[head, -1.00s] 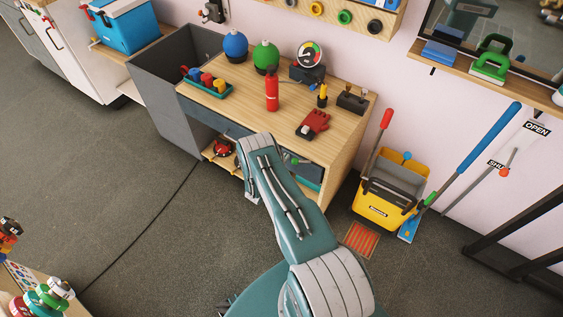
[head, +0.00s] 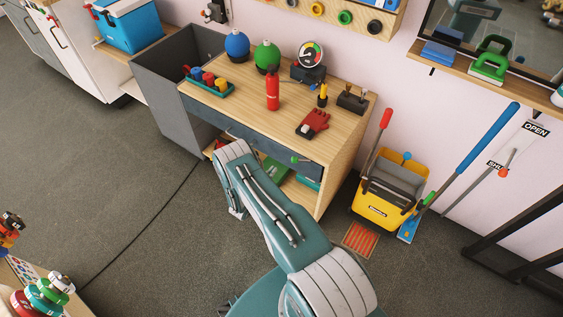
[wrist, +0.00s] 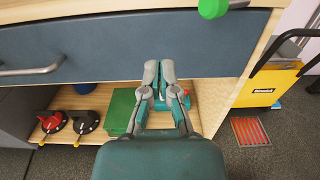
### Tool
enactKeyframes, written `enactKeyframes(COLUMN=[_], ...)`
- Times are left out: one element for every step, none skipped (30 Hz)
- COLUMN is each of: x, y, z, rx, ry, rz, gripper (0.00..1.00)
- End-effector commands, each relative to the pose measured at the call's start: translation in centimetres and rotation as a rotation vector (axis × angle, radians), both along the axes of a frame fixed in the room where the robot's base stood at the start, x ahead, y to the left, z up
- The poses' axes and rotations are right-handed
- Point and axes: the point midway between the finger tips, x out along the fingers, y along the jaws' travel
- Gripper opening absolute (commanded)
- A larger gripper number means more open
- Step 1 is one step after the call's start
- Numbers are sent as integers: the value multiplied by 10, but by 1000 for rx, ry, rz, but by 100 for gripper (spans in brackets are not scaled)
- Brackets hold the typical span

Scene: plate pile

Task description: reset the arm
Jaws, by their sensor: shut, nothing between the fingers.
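My gripper (wrist: 159,72) shows in the wrist view, its two fingers together and empty. It points at the wooden workbench, in front of the open shelf below the grey drawer (wrist: 120,50). In the head view my teal and grey arm stretches toward the front of the workbench (head: 330,165); the gripper cannot be made out there.
On the shelf are a green box (wrist: 120,108) and red and black rotary switches (wrist: 85,121). A yellow mop bucket (head: 385,198) stands right of the bench. Open floor lies left.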

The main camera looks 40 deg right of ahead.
Motion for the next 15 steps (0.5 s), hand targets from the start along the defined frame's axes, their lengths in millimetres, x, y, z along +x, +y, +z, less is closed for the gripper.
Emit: enactKeyframes(x=[-3,-5,-8,-9,-10,-12,-13,-14,-15,-16,-16,-16,-16,-17,-16], y=[11,16,22,26,30,34,36,38,40,41,42,43,43,43,43], z=[0,0,0,0,0,-1,-1,-1,-1,-1,-1,-1,-1,-1,-1], rx=[0,1,1,1,1,2,2,2,2,2,2,2,1,1,1], ry=[2,1,1,1,1,2,2,2,2,2,1,1,0,0,0], rz=[4,4,3,3,2,2,1,1,0,0,-1,-1,-1,-1,-1], gripper=[0,0,0,0,0,0,0,0,0,0,0,0,0,0,0])
